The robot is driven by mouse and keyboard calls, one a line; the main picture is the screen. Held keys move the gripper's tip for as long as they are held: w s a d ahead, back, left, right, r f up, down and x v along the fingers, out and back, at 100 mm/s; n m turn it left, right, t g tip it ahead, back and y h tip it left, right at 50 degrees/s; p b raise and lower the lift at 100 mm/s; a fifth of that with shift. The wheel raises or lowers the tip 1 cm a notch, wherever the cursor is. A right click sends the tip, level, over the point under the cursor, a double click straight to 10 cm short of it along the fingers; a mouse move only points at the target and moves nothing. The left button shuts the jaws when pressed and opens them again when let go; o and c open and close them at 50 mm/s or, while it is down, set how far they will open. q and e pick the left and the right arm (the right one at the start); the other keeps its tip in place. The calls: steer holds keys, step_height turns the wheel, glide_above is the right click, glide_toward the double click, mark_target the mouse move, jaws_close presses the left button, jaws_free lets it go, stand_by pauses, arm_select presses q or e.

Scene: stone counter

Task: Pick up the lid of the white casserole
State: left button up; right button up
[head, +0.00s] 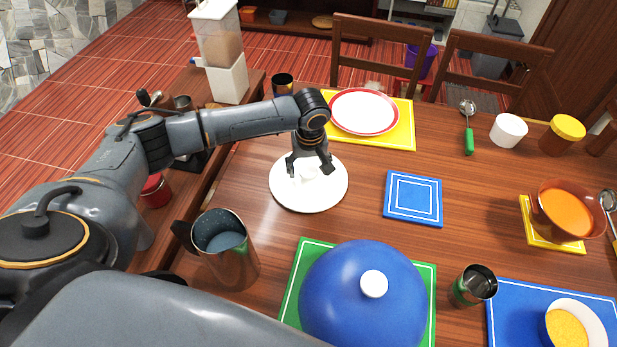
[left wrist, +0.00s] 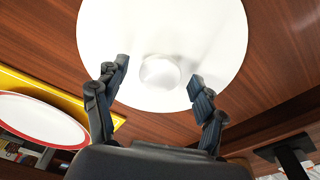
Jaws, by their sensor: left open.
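The white round lid (head: 308,200) is on the wooden table, left of the small blue mat; I cannot tell whether a casserole is under it. My left gripper (head: 309,167) is above the lid, open, with its fingers pointing down around the small white knob. In the left wrist view the lid (left wrist: 205,35) fills the upper middle, with its round knob (left wrist: 160,72) between the two spread fingers of the gripper (left wrist: 159,75). The fingers look apart from the knob. My right gripper does not show.
A red-rimmed plate (head: 363,112) on a yellow mat lies just behind the lid. A metal pitcher (head: 232,262) stands in front to the left. A blue dome lid (head: 345,300) on a green mat is in front. A blue mat (head: 413,198) lies bare at right.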

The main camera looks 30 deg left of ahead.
arm_select(q)
steer(key=shift+c, duration=0.2)
steer(key=c, duration=1.4)
steer(key=shift+r, duration=0.1)
